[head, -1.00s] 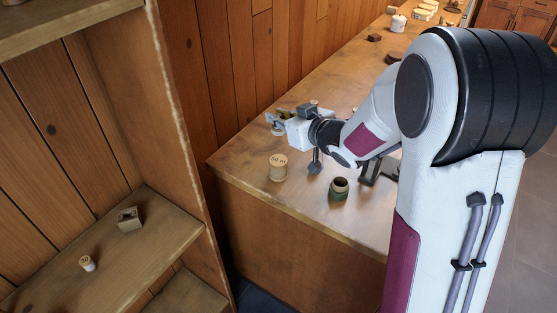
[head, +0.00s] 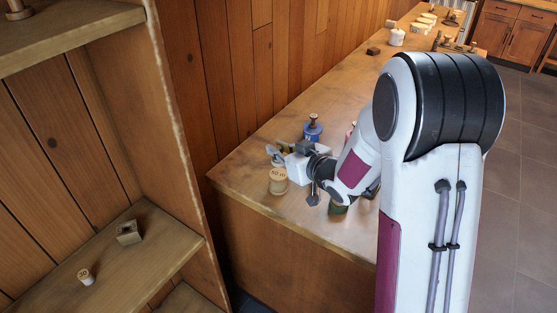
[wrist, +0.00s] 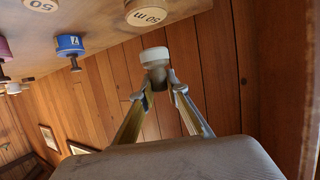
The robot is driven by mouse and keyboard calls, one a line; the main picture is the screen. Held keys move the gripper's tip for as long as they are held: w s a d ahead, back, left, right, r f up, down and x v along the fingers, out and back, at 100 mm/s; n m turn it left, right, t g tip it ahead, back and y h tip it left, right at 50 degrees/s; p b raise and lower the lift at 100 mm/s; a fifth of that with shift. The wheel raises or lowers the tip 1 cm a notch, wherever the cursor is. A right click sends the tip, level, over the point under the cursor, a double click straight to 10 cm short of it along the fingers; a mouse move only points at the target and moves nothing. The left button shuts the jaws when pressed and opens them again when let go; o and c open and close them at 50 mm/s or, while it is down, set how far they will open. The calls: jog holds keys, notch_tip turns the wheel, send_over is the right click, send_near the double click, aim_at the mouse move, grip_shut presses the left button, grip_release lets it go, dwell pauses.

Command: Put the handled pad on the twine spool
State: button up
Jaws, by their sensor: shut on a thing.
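My gripper (wrist: 160,90) is shut on a pale round pad (wrist: 155,55) by its grey stem, in the wrist view. In the head view my gripper (head: 275,156) is above the counter, close behind a tan spool marked "50 m" (head: 278,182). This spool also shows at the top of the wrist view (wrist: 147,14), apart from the pad. I cannot tell for sure whether it is the twine spool. In the head view the held pad is too small to make out clearly.
A green spool (head: 338,208) is partly hidden by my arm. A small wooden box (head: 129,233) and small spool (head: 86,277) sit on the left shelf (head: 150,265). The counter's front left is mostly bare.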

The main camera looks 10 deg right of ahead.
jog(key=shift+f, duration=0.15)
jog(key=shift+f, duration=1.75)
jog(key=shift+f, duration=0.1)
jog(key=o, duration=0.8)
jog(key=shift+o, duration=0.2)
jog(key=v, duration=1.2)
